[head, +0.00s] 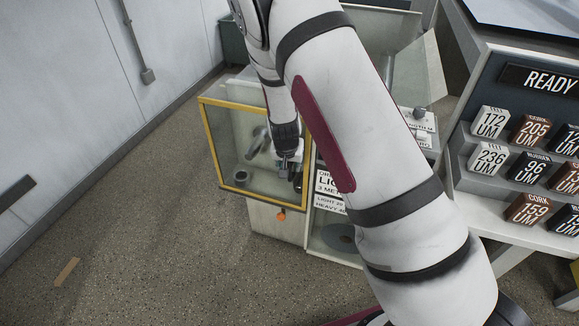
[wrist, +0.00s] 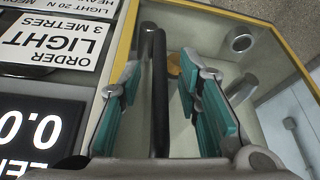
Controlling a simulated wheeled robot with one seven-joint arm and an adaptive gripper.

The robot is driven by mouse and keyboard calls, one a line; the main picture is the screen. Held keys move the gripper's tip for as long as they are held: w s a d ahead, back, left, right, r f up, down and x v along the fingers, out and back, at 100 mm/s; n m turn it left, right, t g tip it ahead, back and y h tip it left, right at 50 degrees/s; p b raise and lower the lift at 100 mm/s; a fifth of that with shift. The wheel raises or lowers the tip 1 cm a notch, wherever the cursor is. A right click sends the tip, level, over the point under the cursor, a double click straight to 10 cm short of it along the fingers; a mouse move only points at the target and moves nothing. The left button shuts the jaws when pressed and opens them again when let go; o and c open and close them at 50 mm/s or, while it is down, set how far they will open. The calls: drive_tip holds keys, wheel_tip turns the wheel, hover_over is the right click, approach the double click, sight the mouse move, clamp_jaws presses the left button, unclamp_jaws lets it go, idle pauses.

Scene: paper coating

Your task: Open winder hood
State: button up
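The winder hood (head: 209,140) is a clear, yellow-edged box on a pale cabinet, left of centre in the head view. It looks closed. Its yellow edge (wrist: 265,42) also shows in the wrist view. My gripper (head: 293,175) is at the hood's right side, partly hidden by my arm in the head view. In the wrist view, a black bar handle (wrist: 159,115) runs between the two teal-padded fingers of my gripper (wrist: 160,78). The fingers stand apart, with gaps on both sides of the bar.
An order card (head: 326,184) reading LIGHT, 3 METRES is right of the hood. A dark display (wrist: 35,130) shows 0.0. A rack (head: 465,165) with several labelled blocks is at right. The floor (head: 130,220) at left is mostly clear, with a small brown strip (head: 67,271) on it.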

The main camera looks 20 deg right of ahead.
drive_tip(key=shift+w+d+f, duration=0.1)
drive_tip(key=shift+w+f, duration=0.15)
drive_tip(key=shift+f, duration=0.3)
clamp_jaws()
